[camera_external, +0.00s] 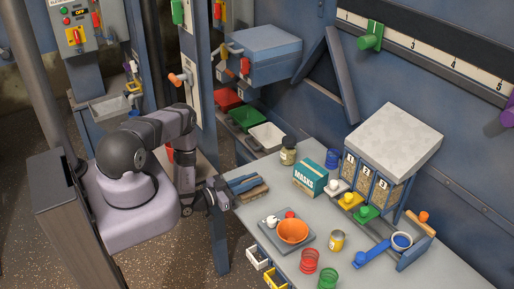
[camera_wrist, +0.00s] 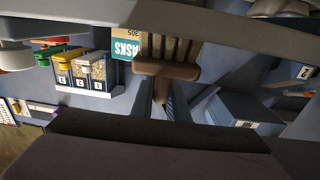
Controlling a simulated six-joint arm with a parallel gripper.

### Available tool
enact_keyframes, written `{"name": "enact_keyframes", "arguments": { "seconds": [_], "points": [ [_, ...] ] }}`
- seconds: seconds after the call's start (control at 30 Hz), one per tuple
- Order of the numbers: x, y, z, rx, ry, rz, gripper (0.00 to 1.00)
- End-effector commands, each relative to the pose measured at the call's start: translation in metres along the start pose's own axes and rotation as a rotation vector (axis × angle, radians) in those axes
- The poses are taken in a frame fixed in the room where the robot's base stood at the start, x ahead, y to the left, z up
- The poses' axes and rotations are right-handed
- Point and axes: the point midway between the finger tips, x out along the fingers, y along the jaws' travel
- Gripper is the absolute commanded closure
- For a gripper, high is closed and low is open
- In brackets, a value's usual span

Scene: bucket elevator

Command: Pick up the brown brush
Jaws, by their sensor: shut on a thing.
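My gripper (camera_external: 220,196) is at the left edge of the grey table in the external view, beside a blue-and-brown bundle. The brown brush (camera_external: 254,192) appears there as a brown strip next to blue pieces (camera_external: 242,183); their exact outlines are too small to tell. In the wrist view the brown brush (camera_wrist: 166,69) is close to the camera, with its pale bristles pointing to the top of the picture. My gripper is shut on the brush; its fingertips are hard to make out in the shadow.
The table (camera_external: 365,266) holds a MASKS box (camera_external: 310,178), a grey tray (camera_external: 268,222) with an orange bowl (camera_external: 292,231), and a dispenser (camera_external: 394,142) with numbered bins. A jar (camera_external: 288,151) stands at the back. A blue post (camera_external: 217,235) is close beside my gripper.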

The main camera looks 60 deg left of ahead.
Motion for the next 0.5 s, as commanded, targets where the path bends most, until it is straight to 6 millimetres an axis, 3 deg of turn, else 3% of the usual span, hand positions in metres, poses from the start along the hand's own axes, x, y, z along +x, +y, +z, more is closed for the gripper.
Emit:
{"name": "enact_keyframes", "arguments": {
  "seconds": [0.27,0.5],
  "points": [
    [0.001,-0.001,-0.012,0.002,0.003,0.0,1.0],
    [0.001,-0.001,-0.037,0.002,0.004,0.0,1.0]
  ]
}}
